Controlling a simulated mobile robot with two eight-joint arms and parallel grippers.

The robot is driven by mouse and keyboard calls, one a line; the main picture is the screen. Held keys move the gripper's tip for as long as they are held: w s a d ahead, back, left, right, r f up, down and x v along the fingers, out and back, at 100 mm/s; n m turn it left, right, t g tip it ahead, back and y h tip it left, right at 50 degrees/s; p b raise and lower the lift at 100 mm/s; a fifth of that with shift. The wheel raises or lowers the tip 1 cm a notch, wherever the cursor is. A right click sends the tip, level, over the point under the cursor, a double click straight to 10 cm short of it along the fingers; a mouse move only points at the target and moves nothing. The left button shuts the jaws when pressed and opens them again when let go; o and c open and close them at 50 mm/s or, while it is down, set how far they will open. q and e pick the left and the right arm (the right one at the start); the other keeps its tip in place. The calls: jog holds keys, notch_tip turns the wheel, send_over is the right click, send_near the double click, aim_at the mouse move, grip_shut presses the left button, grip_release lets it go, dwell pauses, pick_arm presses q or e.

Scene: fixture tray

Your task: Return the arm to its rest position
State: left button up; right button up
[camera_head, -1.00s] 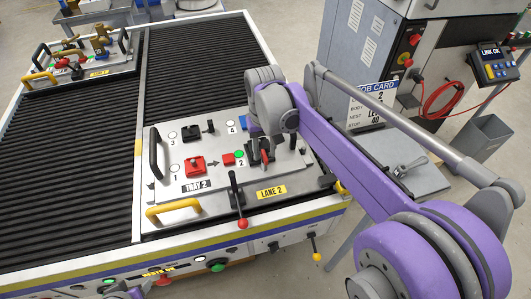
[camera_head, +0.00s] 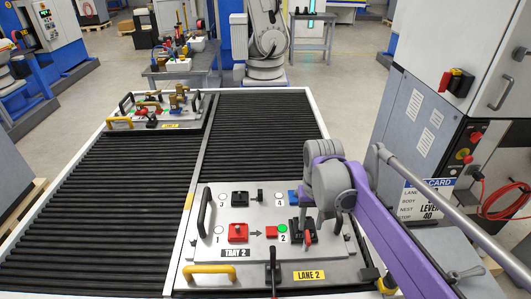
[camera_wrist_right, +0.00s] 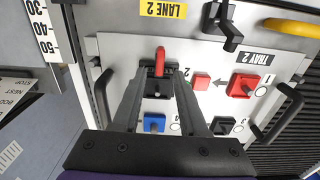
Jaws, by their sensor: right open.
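My right gripper (camera_head: 310,222) is over the right side of the TRAY 2 fixture plate (camera_head: 215,265), mostly hidden behind its own wrist in the head view. In the right wrist view the gripper (camera_wrist_right: 160,72) is open, its two fingers on either side of a black clamp (camera_wrist_right: 157,88) with a red lever (camera_wrist_right: 160,60). Nothing is gripped; I cannot tell whether the fingers touch the clamp. The purple right arm (camera_head: 385,230) reaches in from the lower right. My left gripper is out of view.
A grey cabinet with a job card (camera_head: 427,200) stands right. The ribbed left lane (camera_head: 110,215) is clear nearby.

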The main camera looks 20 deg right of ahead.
jog(key=s+a+f+n+t, duration=0.1)
jog(key=s+a+f+t, duration=0.1)
jog(key=s, duration=0.5)
jog(key=s+a+f+n+t, duration=0.1)
jog(key=s+a+f+t, duration=0.2)
jog(key=s+f, duration=0.3)
jog(key=shift+s+a+f+n+t, duration=0.3)
jog(key=shift+s+a+n, duration=0.1)
jog(key=shift+s+a, duration=0.45)
